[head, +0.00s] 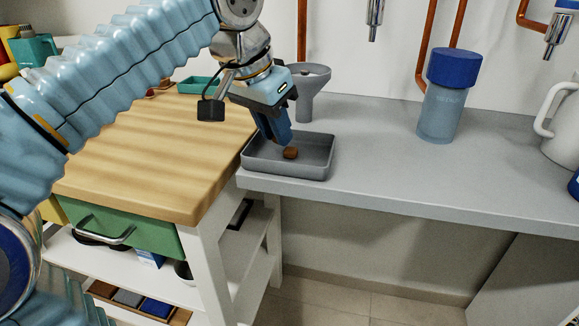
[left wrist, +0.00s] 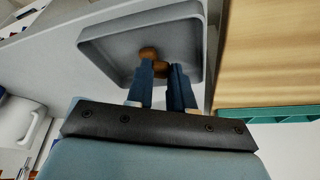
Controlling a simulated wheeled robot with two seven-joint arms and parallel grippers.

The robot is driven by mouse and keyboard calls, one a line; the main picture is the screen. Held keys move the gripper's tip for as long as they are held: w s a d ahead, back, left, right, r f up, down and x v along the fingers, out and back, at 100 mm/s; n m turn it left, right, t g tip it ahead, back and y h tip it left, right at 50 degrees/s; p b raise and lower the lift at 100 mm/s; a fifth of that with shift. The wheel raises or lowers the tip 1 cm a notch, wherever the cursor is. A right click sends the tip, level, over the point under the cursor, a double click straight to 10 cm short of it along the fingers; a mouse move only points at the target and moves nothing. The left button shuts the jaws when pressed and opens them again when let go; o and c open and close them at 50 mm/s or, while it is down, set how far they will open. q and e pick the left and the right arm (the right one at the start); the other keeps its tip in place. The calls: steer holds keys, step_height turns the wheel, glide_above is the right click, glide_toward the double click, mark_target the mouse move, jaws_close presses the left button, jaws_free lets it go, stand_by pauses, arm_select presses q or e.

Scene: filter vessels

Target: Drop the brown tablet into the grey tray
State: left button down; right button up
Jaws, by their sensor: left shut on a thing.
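The grey tray (head: 318,172) is a shallow rectangular dish near the left front corner of the grey counter. My left gripper (head: 284,142) points down into it from above. It is shut on the brown tablet (head: 290,153), which shows at the fingertips, inside the outline of the tray. In the left wrist view the brown tablet (left wrist: 148,54) shows at the tips of my left gripper's blue fingers (left wrist: 160,72), over the floor of the tray (left wrist: 105,45). I cannot tell whether the tablet touches the tray floor. My right gripper is in neither view.
A grey funnel-topped vessel (head: 306,95) stands close behind the tray. A blue-capped bottle (head: 440,115) and a white jug (head: 565,125) stand further right on the counter (head: 390,175). A wooden-topped cart (head: 150,165) is at left. The counter right of the tray is clear.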

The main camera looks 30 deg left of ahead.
arm_select(q)
steer(key=c, duration=0.9)
jaws_free()
steer(key=p+v, duration=0.4)
steer(key=v, duration=0.9)
steer(key=shift+s+r, duration=0.15)
steer(key=shift+r, duration=0.2)
